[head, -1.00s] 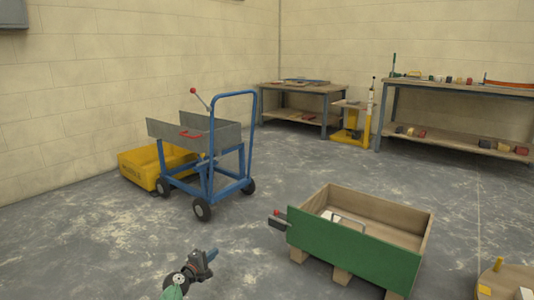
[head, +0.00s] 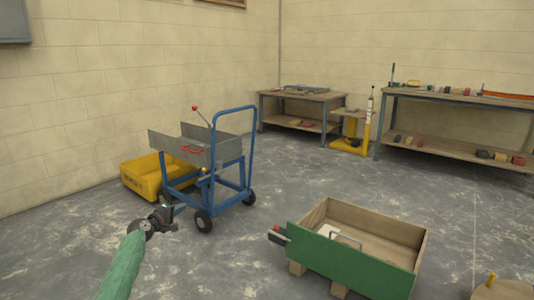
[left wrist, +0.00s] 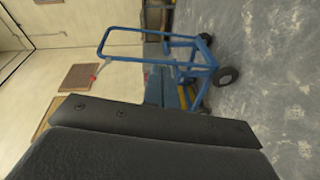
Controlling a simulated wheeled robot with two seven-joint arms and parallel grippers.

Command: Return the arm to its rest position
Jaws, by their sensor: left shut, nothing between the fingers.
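My left gripper (head: 170,212) is in the lower left of the head view, at the end of a green-sleeved arm that reaches up from the bottom edge. It is shut and empty. In the picture it lies just in front of the blue trolley, below its left wheels. In the left wrist view a dark part of my gripper (left wrist: 150,150) fills the lower left, and its fingertips cannot be made out. My right gripper is not in view.
A blue trolley (head: 253,165) with a grey tray stands beside a yellow tub (head: 140,178); the trolley also shows sideways in the left wrist view (left wrist: 150,38). A green-fronted wooden crate (head: 345,265) stands at the lower right. Benches line the back. Floor between is clear.

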